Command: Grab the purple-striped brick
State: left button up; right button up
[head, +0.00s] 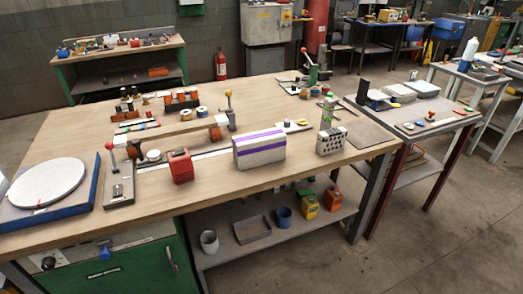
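The purple-striped brick (259,151) stands on the wooden workbench (245,188) near its front edge, right of the middle of the bench. It is a whitish block with purple bands along its upper face and side. Nothing touches it from above. Neither of my grippers shows in the head view.
A red block (180,166) stands left of the brick, and a perforated white brick (331,141) stands to its right. A round grey plate (48,179) on a blue base lies at the left. Bare wood lies in front of the brick. A side table (415,115) adjoins on the right.

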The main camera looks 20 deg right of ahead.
aim_at(260, 148)
jog(key=i+l+z, duration=0.1)
jog(key=i+z, duration=0.65)
jog(key=k+l, duration=0.05)
jog(key=k, duration=0.05)
